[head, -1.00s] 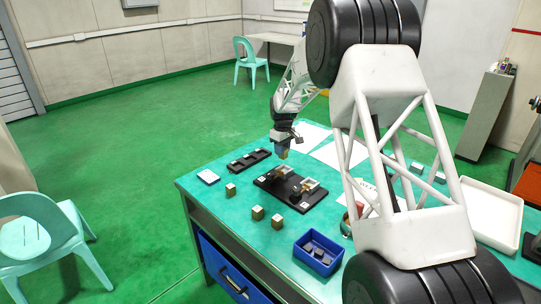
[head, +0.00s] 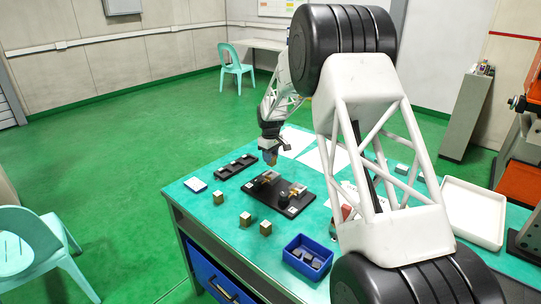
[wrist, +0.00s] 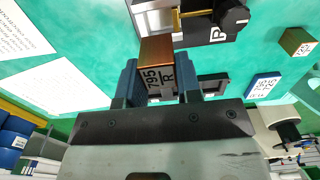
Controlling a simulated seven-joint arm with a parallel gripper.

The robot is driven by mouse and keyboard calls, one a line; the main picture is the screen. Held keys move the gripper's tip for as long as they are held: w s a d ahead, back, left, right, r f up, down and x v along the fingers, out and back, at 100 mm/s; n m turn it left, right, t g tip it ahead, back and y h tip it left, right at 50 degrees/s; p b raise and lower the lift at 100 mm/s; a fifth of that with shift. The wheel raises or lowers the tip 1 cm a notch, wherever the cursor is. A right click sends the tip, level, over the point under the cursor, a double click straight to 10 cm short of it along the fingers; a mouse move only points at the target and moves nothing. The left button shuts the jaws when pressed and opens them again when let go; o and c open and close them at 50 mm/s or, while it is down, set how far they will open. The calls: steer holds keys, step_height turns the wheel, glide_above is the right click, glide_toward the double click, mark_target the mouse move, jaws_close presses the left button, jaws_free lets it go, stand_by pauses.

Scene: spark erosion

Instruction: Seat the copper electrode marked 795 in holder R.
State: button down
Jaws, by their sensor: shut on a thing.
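My gripper (head: 270,157) is above the table, behind the black base plate (head: 268,198) that carries two holders. In the wrist view my gripper (wrist: 159,80) is shut on the copper electrode (wrist: 156,50), its blue fingers on either side of it. The electrode's label reads 795 with an R. A holder (wrist: 200,22) with a black knob and a white P label shows beyond the electrode at the top. In the head view the two holders, left (head: 267,179) and right (head: 297,190), have letters too small to read. The held electrode is apart from both.
Several metal-topped blocks (head: 245,219) stand at the near left. A black rack (head: 235,166) and a blue-edged card (head: 195,184) lie behind them. A blue bin (head: 307,255) holds dark pieces. White sheets lie at the back; a white tray (head: 473,212) is at the right.

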steer(key=shift+f, duration=2.95)
steer(key=shift+f, duration=0.25)
steer(key=c, duration=0.7)
jaws_free()
steer(key=shift+c, duration=0.2)
steer(key=shift+f, duration=0.1)
steer(key=shift+r, duration=3.95)
steer(key=shift+s+r, duration=0.1)
